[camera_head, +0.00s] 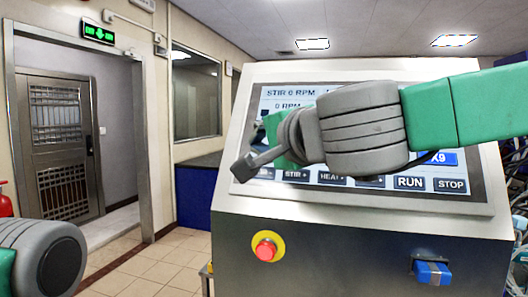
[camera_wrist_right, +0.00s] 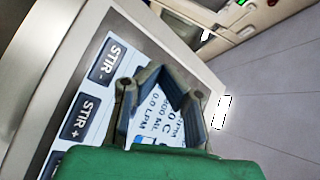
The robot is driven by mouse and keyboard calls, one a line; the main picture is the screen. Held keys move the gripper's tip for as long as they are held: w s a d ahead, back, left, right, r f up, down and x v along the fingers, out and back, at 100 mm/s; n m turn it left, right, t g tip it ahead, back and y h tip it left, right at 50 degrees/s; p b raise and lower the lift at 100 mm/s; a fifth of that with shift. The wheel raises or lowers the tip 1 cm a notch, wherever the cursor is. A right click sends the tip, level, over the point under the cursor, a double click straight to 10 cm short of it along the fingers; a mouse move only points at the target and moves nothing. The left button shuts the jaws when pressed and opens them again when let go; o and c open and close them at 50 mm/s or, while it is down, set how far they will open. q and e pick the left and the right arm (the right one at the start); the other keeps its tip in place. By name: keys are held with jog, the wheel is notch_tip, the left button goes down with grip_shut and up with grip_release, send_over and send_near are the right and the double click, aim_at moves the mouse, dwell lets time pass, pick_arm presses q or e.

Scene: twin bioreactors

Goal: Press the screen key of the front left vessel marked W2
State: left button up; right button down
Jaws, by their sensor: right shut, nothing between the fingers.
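A screen (camera_head: 270,101) sits on the sloped face of a white and steel console. It reads STIR 0 RPM at the top and has a row of dark keys, including STIR + (camera_head: 296,175), RUN (camera_head: 409,182) and STOP (camera_head: 451,184). A blue label ending in K9 (camera_head: 445,158) is partly hidden by my right arm; I can read no W2 mark. My right gripper (camera_head: 240,169) is shut and empty in front of the screen's lower left. In the right wrist view, its fingers (camera_wrist_right: 154,76) overlap the screen near the STIR - key (camera_wrist_right: 108,61); contact cannot be told. My left gripper is out of view.
A red stop button (camera_head: 266,247) on a yellow ring and a blue connector (camera_head: 432,272) stick out of the console's front. Part of my left arm shows at lower left. A door (camera_head: 60,140) stands beyond open tiled floor at left. Cables hang at far right.

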jog(key=shift+d, duration=1.5)
jog(key=shift+a, duration=1.3)
jog(key=shift+w+d+f, duration=0.1)
jog(key=shift+w+d, duration=0.05)
jog(key=shift+d, duration=0.85)
jog(key=shift+w+d, duration=0.15)
jog(key=shift+d, duration=0.8)
jog(key=shift+a, duration=1)
jog(key=shift+d, duration=0.1)
jog(key=shift+w+d+f, duration=0.1)
jog(key=shift+d, duration=0.7)
jog(key=shift+a, duration=1.15)
jog(key=shift+s+a+r+p, duration=0.3)
jog(key=shift+s+a, duration=0.05)
jog(key=shift+a, duration=0.15)
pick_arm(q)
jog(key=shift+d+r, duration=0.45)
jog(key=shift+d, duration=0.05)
pick_arm(e)
jog(key=shift+s, duration=0.1)
